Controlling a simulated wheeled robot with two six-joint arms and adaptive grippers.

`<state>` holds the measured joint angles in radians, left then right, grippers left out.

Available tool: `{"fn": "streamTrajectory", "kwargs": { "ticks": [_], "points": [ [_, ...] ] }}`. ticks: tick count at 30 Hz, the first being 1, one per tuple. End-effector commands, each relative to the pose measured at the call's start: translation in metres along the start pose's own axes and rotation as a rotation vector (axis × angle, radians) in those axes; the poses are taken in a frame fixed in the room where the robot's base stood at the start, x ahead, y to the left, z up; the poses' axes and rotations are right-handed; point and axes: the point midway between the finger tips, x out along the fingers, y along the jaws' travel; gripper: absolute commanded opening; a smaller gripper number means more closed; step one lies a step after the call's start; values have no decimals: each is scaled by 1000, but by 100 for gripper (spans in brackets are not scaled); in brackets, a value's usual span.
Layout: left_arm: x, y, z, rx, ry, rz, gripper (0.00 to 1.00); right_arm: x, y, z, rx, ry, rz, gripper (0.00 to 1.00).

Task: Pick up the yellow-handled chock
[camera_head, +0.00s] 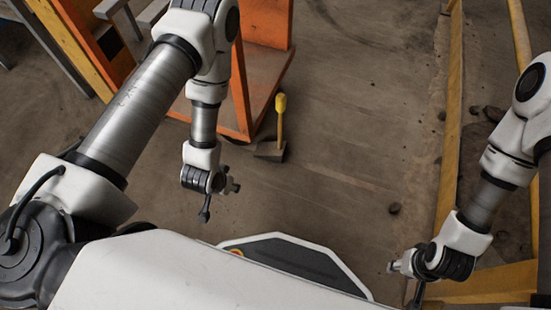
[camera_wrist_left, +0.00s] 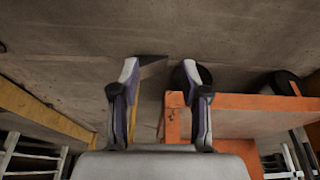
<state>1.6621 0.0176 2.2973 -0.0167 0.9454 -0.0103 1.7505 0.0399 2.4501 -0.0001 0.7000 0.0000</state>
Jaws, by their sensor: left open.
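The yellow-handled chock (camera_head: 280,117) stands on the floor beside the orange frame in the head view, its yellow handle upright above a dark, wedge-like base. My left gripper (camera_head: 220,201) is open and empty, apart from the chock, to its left and nearer my body. In the left wrist view, the open fingers (camera_wrist_left: 161,74) frame a grey wedge shape and a thin yellow strip (camera_wrist_left: 160,118) beside the orange frame; these look like the chock, partly hidden. My right gripper (camera_head: 405,281) looks open and empty at lower right, far from the chock.
The orange metal frame (camera_head: 262,80) stands close behind and left of the chock. A yellow rail (camera_head: 451,110) runs along the right, with rubble and a small dark stone (camera_head: 394,208) nearby. The floor between the chock and the rail is mostly clear.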

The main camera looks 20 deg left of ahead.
Motion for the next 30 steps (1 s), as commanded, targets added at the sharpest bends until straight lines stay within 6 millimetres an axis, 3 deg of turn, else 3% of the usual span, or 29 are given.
{"fn": "streamTrajectory", "kwargs": {
  "ticks": [1,3,6,9,15,22,26,30],
  "points": [
    [50,4,-21,21,143,8,46,29,0,0,-1,-1,0,40],
    [70,11,-64,47,350,23,46,28,0,1,-1,-2,0,40],
    [82,26,-118,77,645,50,46,27,0,0,-1,0,0,40],
    [78,42,-155,96,917,81,46,26,0,0,0,0,0,40],
    [60,60,-186,100,1243,121,46,30,0,0,0,0,0,40],
    [72,64,-215,100,1265,122,46,48,0,0,0,0,0,40],
    [86,66,-234,100,1265,122,46,69,0,0,0,0,0,40],
    [87,69,-254,100,1261,122,46,75,1,0,1,-1,0,40]
  ]
}}
